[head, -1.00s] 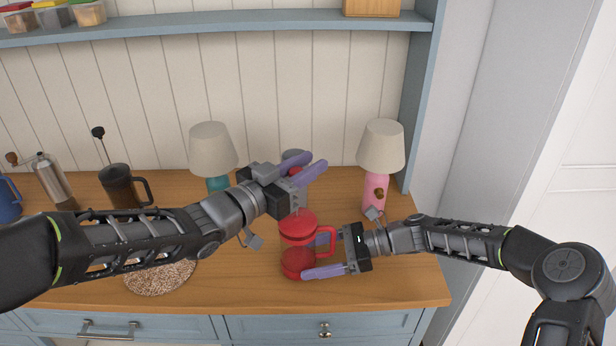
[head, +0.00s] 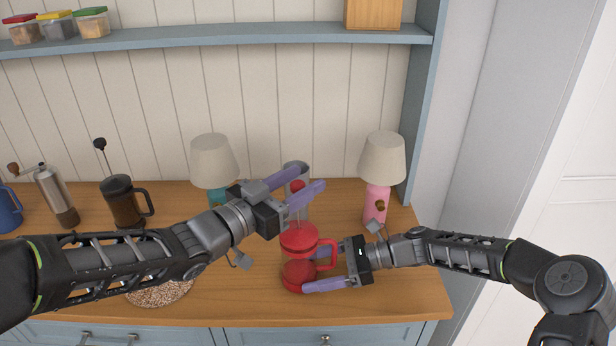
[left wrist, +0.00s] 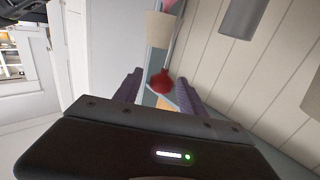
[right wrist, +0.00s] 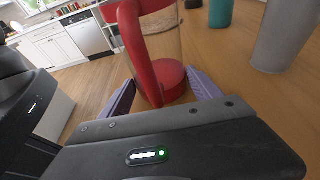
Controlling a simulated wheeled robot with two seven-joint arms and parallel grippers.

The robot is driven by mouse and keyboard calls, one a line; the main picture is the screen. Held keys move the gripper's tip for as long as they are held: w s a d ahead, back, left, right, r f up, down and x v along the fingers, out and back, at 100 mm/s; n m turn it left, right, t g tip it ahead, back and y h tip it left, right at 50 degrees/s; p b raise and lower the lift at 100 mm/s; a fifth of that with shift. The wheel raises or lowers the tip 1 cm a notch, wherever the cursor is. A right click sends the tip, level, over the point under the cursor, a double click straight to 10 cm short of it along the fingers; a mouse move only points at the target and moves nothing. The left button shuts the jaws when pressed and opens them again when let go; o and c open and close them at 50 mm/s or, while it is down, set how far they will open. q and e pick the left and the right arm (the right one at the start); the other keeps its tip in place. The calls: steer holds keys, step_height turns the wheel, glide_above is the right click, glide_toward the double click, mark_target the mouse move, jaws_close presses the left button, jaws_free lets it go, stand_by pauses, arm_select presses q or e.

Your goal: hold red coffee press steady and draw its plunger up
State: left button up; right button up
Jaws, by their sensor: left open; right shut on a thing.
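The red coffee press (head: 299,270) stands upright on the wooden counter, its handle to the right. Its red plunger knob (head: 297,186) stands above the lid on a thin rod. My left gripper (head: 313,176) is open, its purple fingers to either side of the knob. In the left wrist view the knob (left wrist: 161,81) shows between the two fingers, with gaps beside it. My right gripper (head: 312,270) is shut on the press body low down, below the handle. In the right wrist view the red base (right wrist: 165,82) sits between its fingers. The far finger is partly hidden.
A grey cylinder (head: 299,207) stands close behind the press. A pink-based lamp (head: 377,204) is right, a teal-based lamp (head: 213,162) left. A dark press (head: 124,204) and a grinder (head: 55,195) stand further left. A speckled round mat (head: 160,293) lies under my left arm.

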steer(key=shift+r, duration=0.1)
arm_select(q)
steer(key=v, duration=0.9)
steer(key=shift+s+a, duration=0.15)
arm_select(e)
steer(key=o, duration=1.1)
steer(key=shift+c, duration=0.2)
steer(key=shift+d, duration=0.1)
steer(key=v, duration=1.1)
steer(key=shift+d+r, duration=0.15)
steer(key=shift+d, duration=0.25)
